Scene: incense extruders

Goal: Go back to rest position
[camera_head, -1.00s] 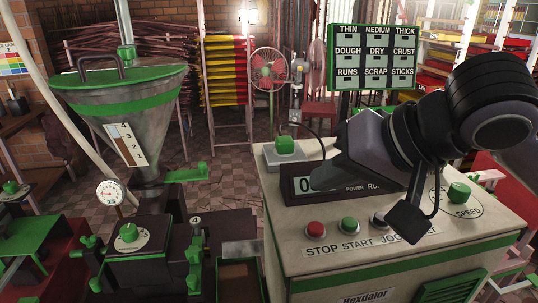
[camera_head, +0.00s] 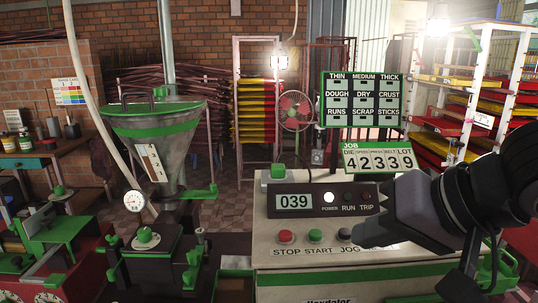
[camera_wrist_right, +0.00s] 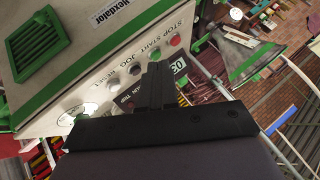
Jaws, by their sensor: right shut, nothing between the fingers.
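My right gripper (camera_head: 362,238) is at the right side of the head view, shut and empty, in front of the control box (camera_head: 340,268). Its dark arm comes in from the right edge. In the picture it overlaps the right part of the button row; I cannot tell from this view whether it touches the panel. In the right wrist view the closed fingers (camera_wrist_right: 155,80) point toward the button row, with nothing between them. My left gripper is not in view.
A job sign (camera_head: 378,158) reads 42339. A steel hopper (camera_head: 155,140) stands left. Racks (camera_head: 257,105), a fan (camera_head: 294,111) and a label board (camera_head: 362,99) stand behind.

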